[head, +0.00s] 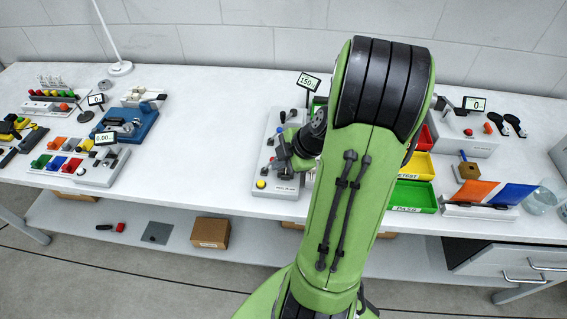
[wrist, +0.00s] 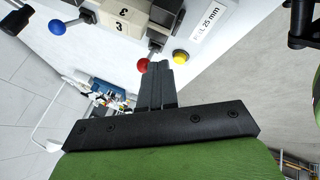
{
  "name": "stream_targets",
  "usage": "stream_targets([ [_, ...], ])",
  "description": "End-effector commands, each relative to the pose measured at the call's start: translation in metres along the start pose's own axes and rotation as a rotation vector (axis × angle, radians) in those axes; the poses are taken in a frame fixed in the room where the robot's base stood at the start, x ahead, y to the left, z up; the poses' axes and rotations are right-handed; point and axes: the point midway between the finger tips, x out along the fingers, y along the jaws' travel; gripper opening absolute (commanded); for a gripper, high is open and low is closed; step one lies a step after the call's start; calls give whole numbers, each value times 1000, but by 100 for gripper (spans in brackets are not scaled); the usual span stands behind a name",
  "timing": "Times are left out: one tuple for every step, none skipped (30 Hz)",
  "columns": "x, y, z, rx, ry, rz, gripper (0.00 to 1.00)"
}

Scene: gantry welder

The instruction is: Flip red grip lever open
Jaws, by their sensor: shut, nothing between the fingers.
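The red ball knob of the grip lever (wrist: 143,65) shows in the wrist view at the tips of my fingers, on their left side. A grey metal clamp-like part stands just behind it. My gripper (wrist: 156,66) is shut and empty, its two dark fingers together. I cannot tell whether the fingertips touch the red knob. In the head view my gripper (head: 281,164) is over the front part of a light grey fixture (head: 285,190). My arm and gripper hide much of this fixture there, and I cannot make out the red knob clearly.
A blue ball knob (wrist: 56,27) is further left. A readout showing 150 (head: 308,82) stands behind the fixture. Colored bins (head: 415,197) stand to the right; bare tabletop lies left.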

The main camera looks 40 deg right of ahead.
Motion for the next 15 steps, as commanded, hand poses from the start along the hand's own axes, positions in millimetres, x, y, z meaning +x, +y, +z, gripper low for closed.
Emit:
stream_targets([
  [0,1,-2,-5,-8,-5,0],
  [0,2,-2,-6,-15,-9,0],
  [0,2,-4,-11,-26,-16,0],
  [0,3,-5,-14,-35,-21,0],
  [0,3,-6,-16,-46,-29,0],
  [0,4,-7,-21,-61,-39,0],
  [0,5,-9,-25,-74,-47,0],
  [0,6,-10,-28,-90,-56,0],
  [0,8,-13,-34,-112,-69,0],
  [1,8,-15,-38,-129,-81,0],
  [1,10,-17,-44,-148,-93,0],
  [2,11,-19,-50,-177,-110,0],
  [2,12,-22,-56,-199,-125,0],
  [2,14,-24,-61,-223,-139,0],
  [3,15,-27,-68,-255,-160,0],
])
